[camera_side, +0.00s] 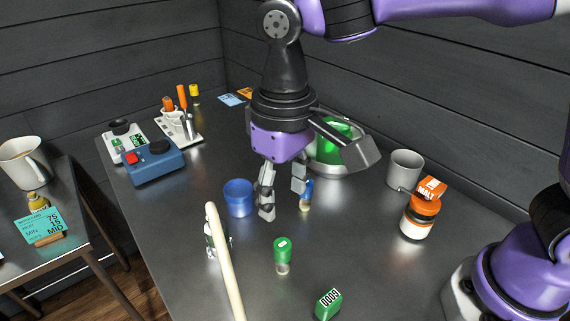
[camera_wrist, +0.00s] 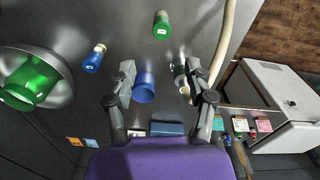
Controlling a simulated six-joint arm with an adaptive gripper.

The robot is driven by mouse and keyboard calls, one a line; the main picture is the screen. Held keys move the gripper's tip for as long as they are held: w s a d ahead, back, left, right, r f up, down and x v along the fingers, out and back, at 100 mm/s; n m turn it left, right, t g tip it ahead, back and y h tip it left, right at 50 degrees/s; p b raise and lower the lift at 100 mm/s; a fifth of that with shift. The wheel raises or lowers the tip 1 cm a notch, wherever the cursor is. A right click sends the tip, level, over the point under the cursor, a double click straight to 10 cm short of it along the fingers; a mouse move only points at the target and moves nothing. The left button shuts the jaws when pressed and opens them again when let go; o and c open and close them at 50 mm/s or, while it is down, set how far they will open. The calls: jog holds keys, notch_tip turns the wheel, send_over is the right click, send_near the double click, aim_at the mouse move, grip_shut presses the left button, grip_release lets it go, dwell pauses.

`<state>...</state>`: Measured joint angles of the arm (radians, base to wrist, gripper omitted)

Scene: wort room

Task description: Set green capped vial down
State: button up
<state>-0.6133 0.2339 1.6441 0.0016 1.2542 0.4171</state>
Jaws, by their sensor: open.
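The green capped vial (camera_side: 282,256) stands upright on the dark metal table (camera_side: 370,265), its clear body below the green cap. It also shows at the top of the wrist view (camera_wrist: 161,26). My gripper (camera_side: 283,200) is open, fingers pointing down, with nothing held between them. In the side view it is behind the vial and apart from it. In the wrist view my fingers (camera_wrist: 162,82) are spread, with the vial beyond their tips.
A blue cup (camera_side: 238,198) and a blue capped vial (camera_side: 306,197) stand close to my fingers. A pale long handle (camera_side: 224,262) lies left of the green vial. A green numbered block (camera_side: 327,304), orange-lidded jar (camera_side: 419,217) and grey mug (camera_side: 404,170) stand right.

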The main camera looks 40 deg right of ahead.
jog(key=s+d+r+m+t, duration=0.1)
jog(key=s+d+t, duration=0.1)
jog(key=d, duration=0.7)
jog(key=s+d+r+m+t, duration=0.1)
jog(key=s+d+t, duration=0.2)
jog(key=d, duration=0.6)
jog(key=shift+s+d, duration=0.35)
jog(key=shift+s, duration=0.3)
